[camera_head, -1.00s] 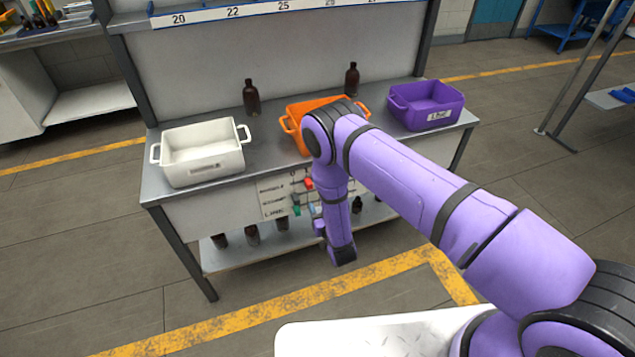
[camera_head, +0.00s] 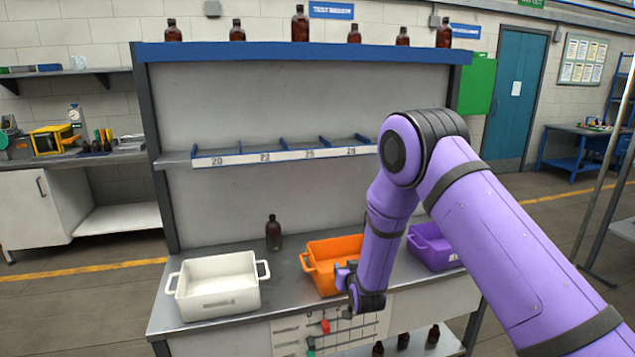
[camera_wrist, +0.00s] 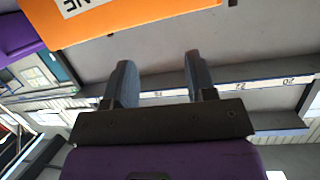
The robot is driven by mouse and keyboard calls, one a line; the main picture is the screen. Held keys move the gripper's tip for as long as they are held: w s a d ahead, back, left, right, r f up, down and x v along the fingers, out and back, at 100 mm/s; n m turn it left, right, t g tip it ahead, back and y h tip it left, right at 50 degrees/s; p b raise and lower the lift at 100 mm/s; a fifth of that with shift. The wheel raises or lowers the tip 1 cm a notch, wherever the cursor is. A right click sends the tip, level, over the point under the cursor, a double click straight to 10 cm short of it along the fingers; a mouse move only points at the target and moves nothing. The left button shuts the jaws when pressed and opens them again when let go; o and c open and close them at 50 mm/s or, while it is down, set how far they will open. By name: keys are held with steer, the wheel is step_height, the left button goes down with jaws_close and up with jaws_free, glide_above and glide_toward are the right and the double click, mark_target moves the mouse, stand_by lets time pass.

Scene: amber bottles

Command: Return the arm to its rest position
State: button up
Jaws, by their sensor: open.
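My purple arm reaches in from the right in the head view, bent at a dark elbow joint, with its forearm hanging down. My gripper (camera_head: 345,276) is at its lower end, in front of the orange bin (camera_head: 331,254). In the wrist view my gripper (camera_wrist: 160,85) shows two dark fingers spread apart with nothing between them. The orange bin (camera_wrist: 120,18) also shows there at the upper edge, beyond the fingers.
A white bin (camera_head: 217,302) and a purple bin (camera_head: 432,250) stand on the grey bench. A brown bottle (camera_head: 273,234) stands behind the bins. Several bottles line the blue top shelf (camera_head: 300,51). More bottles are on the lower shelf.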

steer(key=s+d+r+g, duration=0.1)
steer(key=d+r, duration=0.2)
steer(key=r, duration=0.6)
steer(key=s+d+r+g, duration=0.1)
steer(key=s+d+r, duration=0.15)
steer(key=r, duration=0.55)
steer(key=s+d+r+g+h, duration=0.1)
steer(key=s+d+r, duration=0.3)
steer(key=s+r, duration=0.15)
steer(key=s+d+r+g, duration=0.2)
steer(key=s+d+r, duration=0.15)
steer(key=r, duration=0.35)
steer(key=s+d+r+g, duration=0.1)
steer(key=s+d+r, duration=0.1)
steer(key=s, duration=0.9)
steer(key=s+d+r+g+h, duration=0.1)
steer(key=s+d+r, duration=0.2)
steer(key=s, duration=0.9)
steer(key=s+d+r+m+g, duration=0.1)
steer(key=s+d+r+g, duration=0.1)
steer(key=s, duration=0.9)
steer(key=shift+s+d+r+h, duration=0.15)
steer(key=shift+d+r+h, duration=0.3)
steer(key=shift+d, duration=0.4)
